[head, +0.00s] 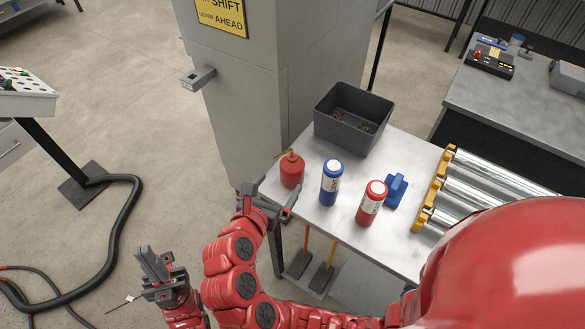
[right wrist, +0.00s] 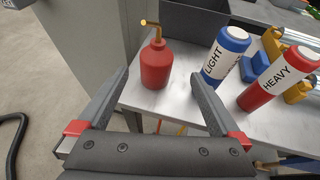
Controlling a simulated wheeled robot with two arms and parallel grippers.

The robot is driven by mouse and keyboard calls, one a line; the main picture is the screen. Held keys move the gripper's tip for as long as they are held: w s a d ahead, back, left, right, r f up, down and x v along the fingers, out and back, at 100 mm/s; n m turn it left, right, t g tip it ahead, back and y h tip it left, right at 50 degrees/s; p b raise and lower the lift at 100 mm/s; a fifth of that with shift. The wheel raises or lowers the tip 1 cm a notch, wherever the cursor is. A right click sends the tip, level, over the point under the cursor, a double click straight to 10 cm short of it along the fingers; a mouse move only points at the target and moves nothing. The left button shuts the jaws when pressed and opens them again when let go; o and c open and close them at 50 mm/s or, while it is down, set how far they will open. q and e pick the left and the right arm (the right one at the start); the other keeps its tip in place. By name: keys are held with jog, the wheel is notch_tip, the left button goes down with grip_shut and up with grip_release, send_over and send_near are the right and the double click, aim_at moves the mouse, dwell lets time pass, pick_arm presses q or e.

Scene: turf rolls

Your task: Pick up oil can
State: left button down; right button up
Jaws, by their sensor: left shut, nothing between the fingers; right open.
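The red oil can (head: 291,172) with a thin brass spout stands upright at the left end of the metal table. It also shows in the right wrist view (right wrist: 156,66), ahead of and between the fingers of my right gripper (right wrist: 160,80). My right gripper (head: 273,193) is open and empty at the table's left edge, close to the can. The fingers appear apart from the can. My left gripper (head: 152,262) is shut and empty, off to the left over the floor.
A blue bottle (head: 331,184) and a red bottle (head: 371,204) stand right of the can, with a blue object (head: 396,190) beside them. A dark bin (head: 352,118) sits at the back. Metal rollers (head: 490,190) lie at the right. A grey pillar (head: 240,100) rises behind the table's left end.

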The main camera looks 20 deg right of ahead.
aim_at(292, 162)
jog(key=x, duration=0.5)
jog(key=shift+w+d+f, duration=0.1)
jog(key=shift+w+d, duration=0.15)
jog(key=shift+w+d+f, duration=0.15)
jog(key=shift+w+d, duration=0.05)
jog(key=shift+w, duration=0.15)
jog(key=shift+p+x, duration=0.45)
jog(key=shift+x, duration=2.2)
jog(key=shift+w+a, duration=0.15)
jog(key=shift+c, duration=0.2)
jog(key=c, duration=1.5)
